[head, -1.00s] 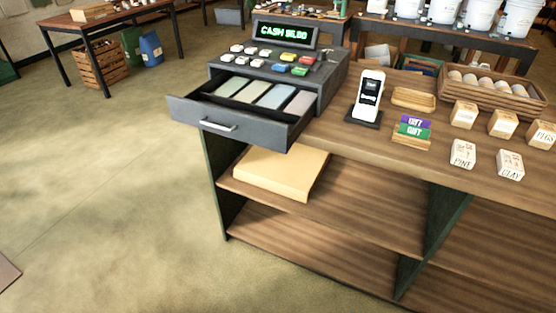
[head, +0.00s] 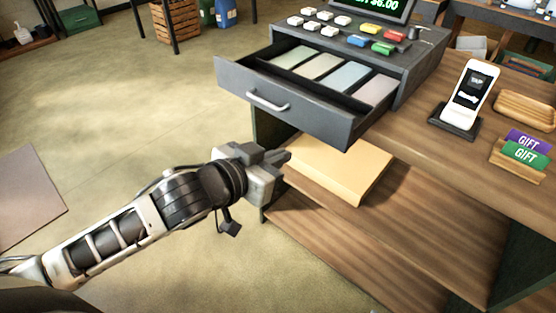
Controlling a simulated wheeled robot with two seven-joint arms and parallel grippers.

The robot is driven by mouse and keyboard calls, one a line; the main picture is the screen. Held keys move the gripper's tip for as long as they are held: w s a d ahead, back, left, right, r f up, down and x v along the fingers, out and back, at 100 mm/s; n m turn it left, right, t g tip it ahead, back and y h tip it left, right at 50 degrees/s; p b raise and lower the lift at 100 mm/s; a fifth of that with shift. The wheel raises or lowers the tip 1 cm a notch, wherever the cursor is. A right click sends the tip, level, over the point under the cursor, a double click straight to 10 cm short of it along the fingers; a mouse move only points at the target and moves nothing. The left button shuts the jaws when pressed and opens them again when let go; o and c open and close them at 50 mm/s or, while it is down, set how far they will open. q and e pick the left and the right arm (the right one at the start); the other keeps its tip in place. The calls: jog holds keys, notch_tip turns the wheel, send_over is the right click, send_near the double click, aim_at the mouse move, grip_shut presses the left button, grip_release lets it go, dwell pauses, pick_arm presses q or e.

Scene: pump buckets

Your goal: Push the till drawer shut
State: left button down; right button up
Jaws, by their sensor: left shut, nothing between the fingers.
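The till (head: 408,48) stands on the wooden counter, with coloured and white keys on top and a green-lit display partly cut off. Its grey drawer (head: 325,119) is pulled well out, with a silver handle on the front and pale note slots inside. My left gripper (head: 283,156) is shut and empty. In the picture it shows just below the drawer front, near the shelf opening, apart from the handle. My right gripper is not in view.
A cream box (head: 338,167) lies on the upper shelf under the drawer. A card reader (head: 468,96) and gift card holder (head: 520,158) stand on the counter, right of the till. The floor left of the counter is largely open, with a flat mat (head: 28,196).

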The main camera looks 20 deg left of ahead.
aim_at(318, 120)
pick_arm(q)
jog(key=w, duration=0.2)
jog(key=w+d+r, duration=0.1)
jog(key=w, duration=0.1)
jog(key=w+d+r, duration=0.1)
jog(key=w, duration=0.2)
jog(key=shift+d+r+p, duration=0.2)
jog(key=shift+r+p, duration=0.05)
jog(key=shift+p, duration=0.15)
jog(key=shift+w+d, duration=0.15)
jog(key=shift+w, duration=0.2)
jog(key=shift+w+f, duration=0.15)
jog(key=shift+w, duration=0.1)
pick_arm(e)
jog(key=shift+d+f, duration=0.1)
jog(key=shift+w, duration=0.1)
